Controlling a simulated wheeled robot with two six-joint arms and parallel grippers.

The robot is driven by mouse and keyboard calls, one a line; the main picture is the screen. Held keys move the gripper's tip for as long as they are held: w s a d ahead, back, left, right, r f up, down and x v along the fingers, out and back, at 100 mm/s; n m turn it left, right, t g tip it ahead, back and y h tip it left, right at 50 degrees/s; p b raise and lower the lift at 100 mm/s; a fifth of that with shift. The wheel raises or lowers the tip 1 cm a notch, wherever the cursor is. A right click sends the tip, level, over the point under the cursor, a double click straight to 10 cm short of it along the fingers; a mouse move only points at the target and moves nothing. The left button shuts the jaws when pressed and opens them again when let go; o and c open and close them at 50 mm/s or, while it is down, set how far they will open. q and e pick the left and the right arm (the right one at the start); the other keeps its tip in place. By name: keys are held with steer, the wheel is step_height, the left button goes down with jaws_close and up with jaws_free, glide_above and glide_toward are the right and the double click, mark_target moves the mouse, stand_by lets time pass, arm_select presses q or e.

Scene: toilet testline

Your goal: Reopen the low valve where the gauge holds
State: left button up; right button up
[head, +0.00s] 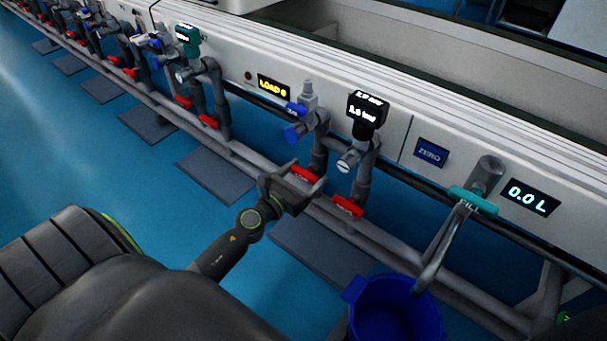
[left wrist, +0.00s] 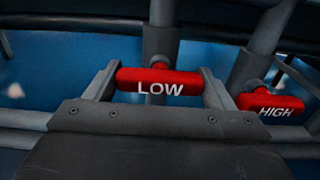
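The red LOW valve handle (left wrist: 158,88) sits crosswise on its grey pipe, between the two fingers of my left gripper (left wrist: 158,92) in the left wrist view. A gap shows at its left end; its right end is close to the right finger, and I cannot tell if they touch. In the head view my left gripper (head: 304,184) is around this handle (head: 304,173). The red HIGH handle (head: 347,206) is just right, also in the left wrist view (left wrist: 270,104). A black gauge (head: 367,112) with a lit display stands above it, its reading too small to be sure. My right gripper is not in view.
A blue bucket (head: 391,307) stands under the teal FILL tap (head: 472,201), by a 0.0 L display (head: 530,196). A yellow LOAD display (head: 273,87) and blue ZERO plate (head: 431,153) are on the panel. Similar stations with red handles continue left.

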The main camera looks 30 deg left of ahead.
arm_select(q)
steer(key=shift+c, duration=0.7)
